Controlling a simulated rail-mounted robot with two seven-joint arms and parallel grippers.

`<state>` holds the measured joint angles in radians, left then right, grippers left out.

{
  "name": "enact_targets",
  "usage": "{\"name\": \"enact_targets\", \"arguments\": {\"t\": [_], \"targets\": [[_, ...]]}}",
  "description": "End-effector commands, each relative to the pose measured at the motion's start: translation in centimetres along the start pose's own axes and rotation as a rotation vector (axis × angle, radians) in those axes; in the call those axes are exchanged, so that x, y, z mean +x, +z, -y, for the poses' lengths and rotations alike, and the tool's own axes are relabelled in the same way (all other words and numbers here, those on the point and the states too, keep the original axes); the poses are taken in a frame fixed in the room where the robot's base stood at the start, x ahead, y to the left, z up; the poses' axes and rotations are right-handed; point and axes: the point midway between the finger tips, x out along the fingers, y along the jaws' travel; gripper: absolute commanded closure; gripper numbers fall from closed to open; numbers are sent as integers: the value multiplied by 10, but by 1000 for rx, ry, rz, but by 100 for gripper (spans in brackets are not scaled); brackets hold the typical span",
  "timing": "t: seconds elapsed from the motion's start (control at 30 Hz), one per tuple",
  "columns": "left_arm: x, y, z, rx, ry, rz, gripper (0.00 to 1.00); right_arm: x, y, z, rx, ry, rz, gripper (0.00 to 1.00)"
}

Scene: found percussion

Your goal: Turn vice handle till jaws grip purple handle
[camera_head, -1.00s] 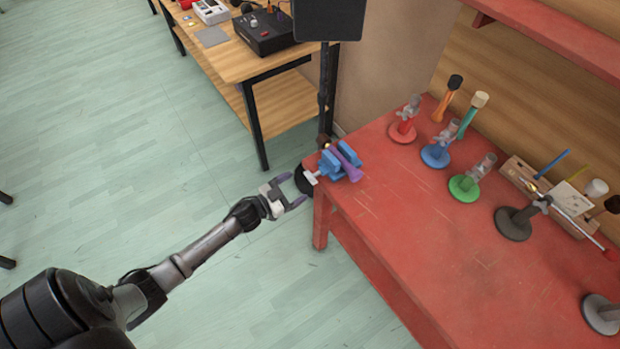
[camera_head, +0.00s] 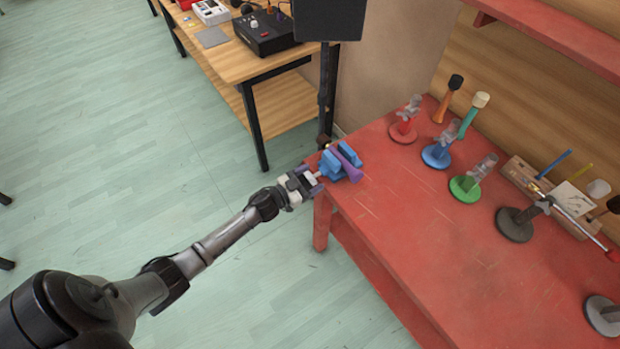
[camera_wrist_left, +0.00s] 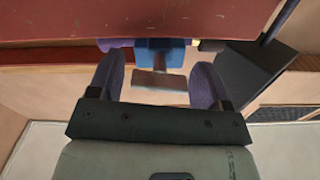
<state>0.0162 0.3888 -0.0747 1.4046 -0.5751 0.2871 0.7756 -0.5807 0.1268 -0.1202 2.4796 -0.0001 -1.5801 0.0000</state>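The blue vice (camera_head: 334,163) sits at the near left corner of the red table. The purple handle (camera_head: 346,165) lies across the top of the vice, between or against its jaws; I cannot tell how tightly. The vice's pale grey handle (camera_wrist_left: 159,80) shows in the left wrist view as a flat bar below the blue body (camera_wrist_left: 160,51). My left gripper (camera_head: 314,180) is at the vice's front. In the wrist view its two purple fingers (camera_wrist_left: 158,87) are apart, one on each side of the grey handle, with gaps. My right gripper is not in view.
The red table (camera_head: 430,250) has clear room right of the vice. Stands in red (camera_head: 403,132), blue (camera_head: 436,155) and green (camera_head: 464,188) stand farther back. A black post (camera_head: 326,90) rises close behind the vice.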

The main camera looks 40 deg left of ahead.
Motion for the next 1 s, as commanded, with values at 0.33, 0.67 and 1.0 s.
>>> {"name": "enact_targets", "arguments": {"t": [0.33,0.67,1.0], "targets": [[0,0,0,0,0,0,62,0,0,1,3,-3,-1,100],[0,0,0,36,0,0,68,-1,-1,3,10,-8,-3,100],[0,0,1,276,0,-1,68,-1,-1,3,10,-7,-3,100]]}}
